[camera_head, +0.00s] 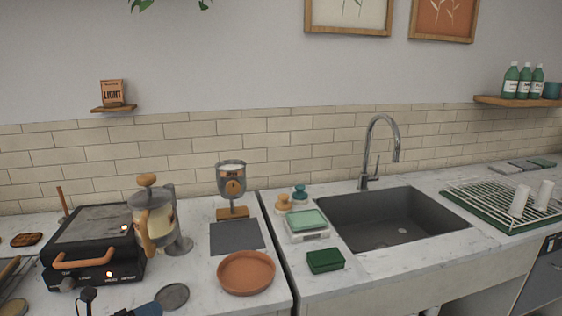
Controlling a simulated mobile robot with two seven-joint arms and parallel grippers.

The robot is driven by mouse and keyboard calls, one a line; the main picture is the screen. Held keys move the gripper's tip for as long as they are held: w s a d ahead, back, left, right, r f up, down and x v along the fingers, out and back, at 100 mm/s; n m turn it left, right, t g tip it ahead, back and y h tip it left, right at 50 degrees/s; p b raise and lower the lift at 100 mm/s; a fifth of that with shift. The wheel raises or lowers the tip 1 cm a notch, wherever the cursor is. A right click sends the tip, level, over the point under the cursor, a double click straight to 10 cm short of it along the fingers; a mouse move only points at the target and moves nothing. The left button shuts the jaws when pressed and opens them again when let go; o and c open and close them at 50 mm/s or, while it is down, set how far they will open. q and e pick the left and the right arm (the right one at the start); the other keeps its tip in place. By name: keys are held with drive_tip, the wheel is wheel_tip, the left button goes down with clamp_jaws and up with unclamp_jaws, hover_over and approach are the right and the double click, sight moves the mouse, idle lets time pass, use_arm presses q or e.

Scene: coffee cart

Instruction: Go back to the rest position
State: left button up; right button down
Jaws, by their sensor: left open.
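My left gripper (112,303) shows only in part at the bottom left edge, low in front of the counter's waffle maker (92,238). It is open, with nothing seen between its fingers. Most of it and its arm are cut off by the frame. A dark round disc (173,297) lies on the counter just right of it; I cannot tell whether they touch. My right gripper is not in view.
A French press (154,222) stands right of the waffle maker. A terracotta dish (246,273), grey mat (236,236) and dispenser (232,185) are further right. The sink (385,222), green sponge (325,261) and dish rack (490,212) fill the right counter. Front counter space left of the sink is partly clear.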

use_arm(q)
drive_tip(key=s+f+n+y, duration=0.6)
drive_tip(key=s+f+n, duration=0.4)
drive_tip(key=n, duration=0.6)
drive_tip(key=s+f+n+g+y, duration=0.1)
drive_tip(key=s+f+n+y, duration=0.4)
drive_tip(key=s+f+n, duration=0.6)
drive_tip(key=a+n, duration=0.1)
drive_tip(key=n, duration=0.4)
drive_tip(key=shift+y, duration=0.4)
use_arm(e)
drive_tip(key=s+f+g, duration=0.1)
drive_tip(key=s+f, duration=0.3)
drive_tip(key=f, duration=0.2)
